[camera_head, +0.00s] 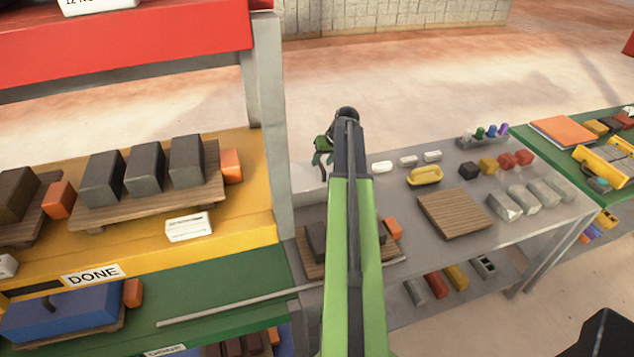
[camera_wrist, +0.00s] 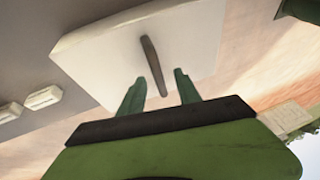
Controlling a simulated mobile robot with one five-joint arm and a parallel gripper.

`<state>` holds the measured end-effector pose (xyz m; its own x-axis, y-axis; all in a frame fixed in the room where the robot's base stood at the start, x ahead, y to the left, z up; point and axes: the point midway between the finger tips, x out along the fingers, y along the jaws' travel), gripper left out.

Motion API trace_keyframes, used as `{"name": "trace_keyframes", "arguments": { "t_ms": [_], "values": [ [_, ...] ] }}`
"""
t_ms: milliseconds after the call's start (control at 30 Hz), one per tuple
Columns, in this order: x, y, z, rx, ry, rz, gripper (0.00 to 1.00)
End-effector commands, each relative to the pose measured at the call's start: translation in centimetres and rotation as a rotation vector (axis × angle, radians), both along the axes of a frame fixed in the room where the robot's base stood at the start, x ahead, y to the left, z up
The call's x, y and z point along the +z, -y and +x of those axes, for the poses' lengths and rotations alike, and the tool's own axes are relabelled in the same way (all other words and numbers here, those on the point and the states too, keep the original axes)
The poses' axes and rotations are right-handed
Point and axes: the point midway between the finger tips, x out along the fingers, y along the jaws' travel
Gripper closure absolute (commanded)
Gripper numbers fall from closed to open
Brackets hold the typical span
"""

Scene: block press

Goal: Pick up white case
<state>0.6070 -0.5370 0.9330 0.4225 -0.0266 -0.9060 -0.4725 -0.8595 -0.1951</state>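The white case (camera_wrist: 190,50) is a flat, pale box with a dark bar-shaped handle (camera_wrist: 153,65) across its upper face in the wrist view. My gripper (camera_wrist: 159,86) is open, with its two green fingers apart over the case. The near end of the handle shows between the fingertips, but I cannot tell whether they touch the case. In the head view my gripper (camera_head: 321,157) is at the far left of the grey table, and only a pale part of the case (camera_head: 309,176) shows beside my arm, which hides the remainder.
Small white pieces (camera_head: 408,160), a yellow handled block (camera_head: 425,175) and a wooden board (camera_head: 454,214) lie right of my arm on the grey table (camera_head: 480,240). A grey post (camera_head: 272,120) and a yellow shelf (camera_head: 245,200) with dark blocks stand close on the left.

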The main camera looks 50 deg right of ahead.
Motion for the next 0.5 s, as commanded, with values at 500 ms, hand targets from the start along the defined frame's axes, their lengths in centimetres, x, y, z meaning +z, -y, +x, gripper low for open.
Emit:
{"name": "trace_keyframes", "arguments": {
  "t_ms": [500],
  "values": [
    [-3.5, 0.3, 1.5, 0.000, 0.000, 0.000, 0.71]
  ]
}}
